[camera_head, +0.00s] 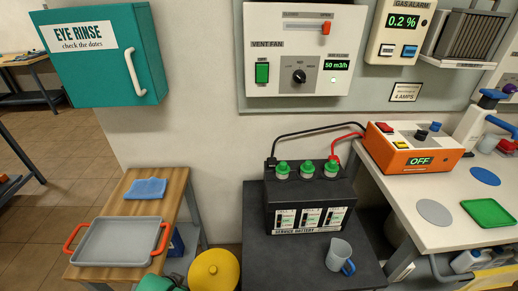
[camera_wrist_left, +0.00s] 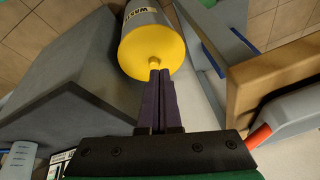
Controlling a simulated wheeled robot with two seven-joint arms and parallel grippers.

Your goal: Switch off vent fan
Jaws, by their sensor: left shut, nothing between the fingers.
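The vent fan panel (camera_head: 284,88) is on the wall at the upper middle of the head view. It has a green rocker switch (camera_head: 262,73) under a small OFF label, a black rotary knob (camera_head: 299,76), and a display (camera_head: 337,65) reading 50 m3/h. An orange slider handle (camera_head: 326,28) sits at the OPEN end of its slot above. My left gripper (camera_wrist_left: 160,75) shows in the left wrist view, shut and empty, well away from the panel. Its fingertips point at the knob of a yellow bin lid (camera_wrist_left: 152,35); contact cannot be told. My right gripper is not in view.
Below the panel, a black battery (camera_head: 308,205) with green caps and a grey jug (camera_head: 339,256) stand on a dark bench. An orange charger (camera_head: 415,146) is at right. A grey tray (camera_head: 118,243) lies on the left table. The wall before the panel looks clear.

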